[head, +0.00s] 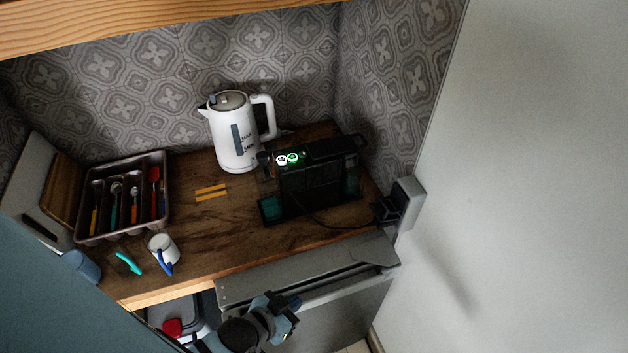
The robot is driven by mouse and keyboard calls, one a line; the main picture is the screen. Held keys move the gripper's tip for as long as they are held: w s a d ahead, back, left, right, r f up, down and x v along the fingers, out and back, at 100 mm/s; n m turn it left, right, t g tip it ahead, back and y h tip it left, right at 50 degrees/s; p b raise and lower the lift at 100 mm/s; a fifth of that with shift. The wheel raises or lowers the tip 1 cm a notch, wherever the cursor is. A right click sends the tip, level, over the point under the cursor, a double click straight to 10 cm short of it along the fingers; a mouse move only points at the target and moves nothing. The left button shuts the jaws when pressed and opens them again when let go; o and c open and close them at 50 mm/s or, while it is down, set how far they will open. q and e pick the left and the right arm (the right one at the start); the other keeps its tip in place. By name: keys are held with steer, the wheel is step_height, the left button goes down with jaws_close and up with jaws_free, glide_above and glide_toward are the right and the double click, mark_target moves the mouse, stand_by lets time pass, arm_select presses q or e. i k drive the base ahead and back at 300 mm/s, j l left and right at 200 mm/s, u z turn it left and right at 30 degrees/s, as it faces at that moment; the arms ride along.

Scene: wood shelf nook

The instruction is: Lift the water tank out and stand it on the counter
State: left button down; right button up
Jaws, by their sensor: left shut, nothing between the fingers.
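A black coffee machine (318,180) with lit green-white buttons stands on the right part of the wooden counter (225,225). My left gripper (290,302) is at the bottom of the head view, in front of the counter's front edge and well apart from the machine. It is shut and empty. My right gripper is not in view.
A white kettle (230,140) stands behind and left of the machine. A cutlery tray (125,200), a white mug (164,250) and yellow strips (210,192) are to the left. A dark cord crosses the counter by a wall socket (408,200). Bare wood lies front centre.

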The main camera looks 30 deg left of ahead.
mark_target(266, 175)
steer(key=u, duration=1.25)
